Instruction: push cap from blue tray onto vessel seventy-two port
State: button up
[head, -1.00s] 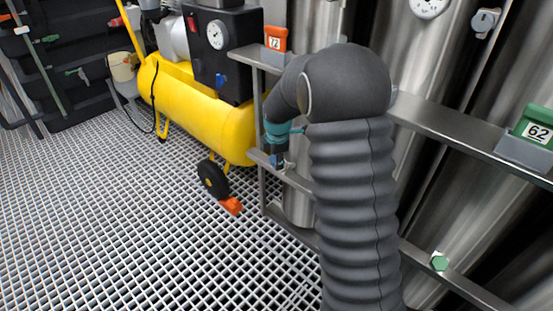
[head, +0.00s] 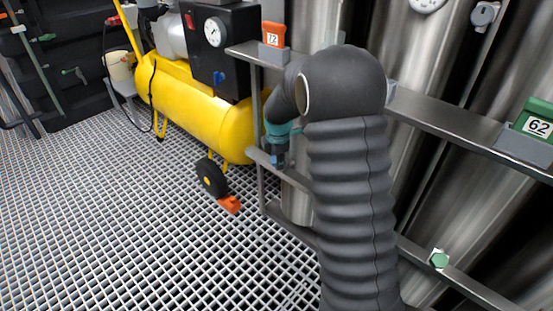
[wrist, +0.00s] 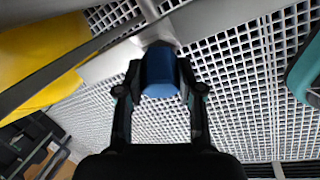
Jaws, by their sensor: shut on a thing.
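My gripper (wrist: 160,92) is shut on a blue cap (wrist: 161,74), which sits between the two fingers in the wrist view. A pale metal part lies directly behind the far end of the cap; I cannot tell whether they touch. In the head view my gripper (head: 279,155) is small and partly hidden, beside the steel rails near the vessel (head: 299,206) under the orange 72 tag (head: 274,34). My own arm covers much of that vessel. The port cannot be made out clearly. No blue tray is identifiable.
A yellow compressor (head: 200,112) stands left of my gripper, with an orange wheel chock (head: 229,204) on the grating. Steel rails (head: 440,122) run beside the vessels. A green 62 tag (head: 535,119) is at the right. Open grating floor (head: 110,220) lies at the left.

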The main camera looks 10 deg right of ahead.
jog(key=shift+f, duration=0.2)
jog(key=o, duration=1.1)
jog(key=shift+d, duration=0.1)
jog(key=shift+r, duration=0.1)
jog(key=v, duration=0.5)
jog(key=shift+w, duration=0.1)
jog(key=s, duration=0.4)
jog(key=s+a, duration=0.1)
jog(key=s, duration=0.3)
jog(key=s+a, duration=0.1)
jog(key=s, duration=0.3)
jog(key=shift+m, duration=0.3)
